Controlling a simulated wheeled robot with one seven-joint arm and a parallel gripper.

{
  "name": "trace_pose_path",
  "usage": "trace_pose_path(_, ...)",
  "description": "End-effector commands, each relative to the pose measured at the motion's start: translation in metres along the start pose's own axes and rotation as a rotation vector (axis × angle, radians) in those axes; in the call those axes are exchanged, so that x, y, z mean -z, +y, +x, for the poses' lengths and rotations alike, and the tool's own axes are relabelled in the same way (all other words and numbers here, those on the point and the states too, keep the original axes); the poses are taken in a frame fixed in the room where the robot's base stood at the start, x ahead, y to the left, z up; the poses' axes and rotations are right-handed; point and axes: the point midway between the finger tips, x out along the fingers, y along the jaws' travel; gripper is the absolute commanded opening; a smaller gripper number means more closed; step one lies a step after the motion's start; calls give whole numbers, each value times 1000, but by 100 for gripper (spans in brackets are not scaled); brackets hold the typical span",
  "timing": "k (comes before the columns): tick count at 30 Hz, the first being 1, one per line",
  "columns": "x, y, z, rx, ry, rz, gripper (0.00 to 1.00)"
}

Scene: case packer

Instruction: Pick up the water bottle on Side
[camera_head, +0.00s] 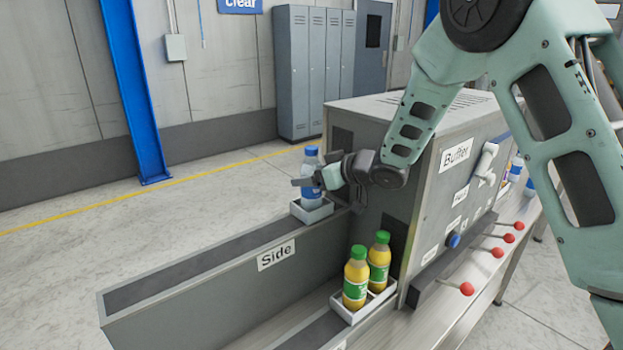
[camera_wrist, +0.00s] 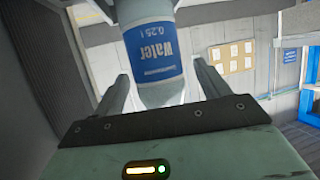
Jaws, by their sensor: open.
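The water bottle (camera_head: 311,176), clear with a blue cap and blue label, stands upright in a small white tray (camera_head: 311,213) at the far end of the conveyor labelled Side (camera_head: 276,255). My gripper (camera_head: 308,182) is at the bottle's height, with its fingers around the bottle. In the wrist view the bottle (camera_wrist: 153,55) shows its label reading Water 0.25 l, upside down. There the open fingers of my gripper (camera_wrist: 160,85) stand on either side of it, with visible gaps. The tray is not clearly seen in the wrist view.
Two yellow bottles with green caps (camera_head: 356,278) stand in another white tray (camera_head: 343,309) on the lower, nearer conveyor. The grey machine labelled Buffer (camera_head: 456,153) stands right beside the bottle. Red-knobbed levers (camera_head: 497,251) stick out along its front. Open floor lies left of the conveyor.

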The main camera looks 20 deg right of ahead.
Motion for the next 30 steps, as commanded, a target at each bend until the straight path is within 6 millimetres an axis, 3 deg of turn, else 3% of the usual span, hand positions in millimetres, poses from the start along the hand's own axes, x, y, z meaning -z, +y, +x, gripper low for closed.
trace_pose_path(10, -1, 0, 7, 0, 0, 1, 75)
trace_pose_path(11, -1, 0, 7, 0, 0, 1, 70)
trace_pose_path(16, -1, 0, 7, 0, -1, 1, 22)
trace_pose_path(17, -1, 0, 7, 0, -1, 1, 18)
trace_pose_path(25, 2, 0, 6, -1, 2, 0, 18)
trace_pose_path(30, 22, 1, -2, -3, 6, -2, 18)
